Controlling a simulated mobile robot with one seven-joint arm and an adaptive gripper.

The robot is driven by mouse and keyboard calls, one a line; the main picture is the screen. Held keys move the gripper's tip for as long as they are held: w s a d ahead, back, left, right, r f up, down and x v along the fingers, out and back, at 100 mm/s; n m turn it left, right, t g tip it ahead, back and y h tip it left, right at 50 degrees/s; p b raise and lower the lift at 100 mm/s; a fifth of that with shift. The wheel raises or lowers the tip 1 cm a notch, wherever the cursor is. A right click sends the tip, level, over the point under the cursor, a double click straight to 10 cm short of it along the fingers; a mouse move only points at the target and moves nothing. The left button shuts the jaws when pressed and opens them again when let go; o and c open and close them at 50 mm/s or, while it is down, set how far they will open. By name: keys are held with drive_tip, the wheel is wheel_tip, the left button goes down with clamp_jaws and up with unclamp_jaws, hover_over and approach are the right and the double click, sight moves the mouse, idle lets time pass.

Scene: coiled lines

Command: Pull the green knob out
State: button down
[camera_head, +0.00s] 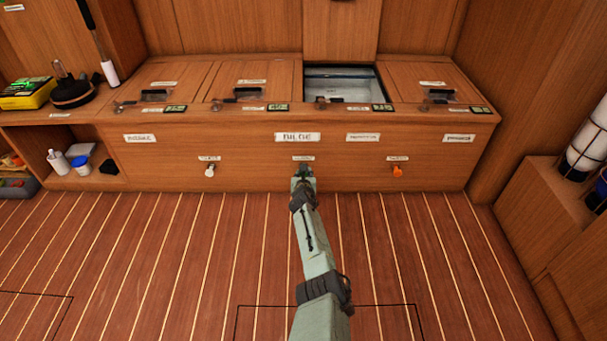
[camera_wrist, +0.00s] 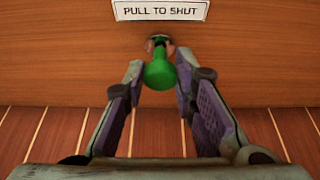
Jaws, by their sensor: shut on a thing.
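The green knob (camera_wrist: 160,74) sticks out from the wooden front panel (camera_wrist: 60,60), below a white label (camera_wrist: 160,10) reading "PULL TO SHUT". My gripper (camera_wrist: 160,72) is shut on the knob, with one finger on each side of it. In the head view my gripper (camera_head: 303,172) reaches the middle of the cabinet front, and it and the arm largely hide the green knob there. How far the knob stands out from the panel is hard to tell.
A white knob (camera_head: 209,171) is to the left and an orange knob (camera_head: 398,171) to the right on the same panel. The counter above has several lids and one open hatch (camera_head: 343,83). The striped floor (camera_head: 150,260) in front is clear.

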drive_tip(key=s+p, duration=0.4)
drive_tip(key=s, duration=0.1)
drive_tip(key=c, duration=1.3)
unclamp_jaws()
wheel_tip(320, 180, up, 10)
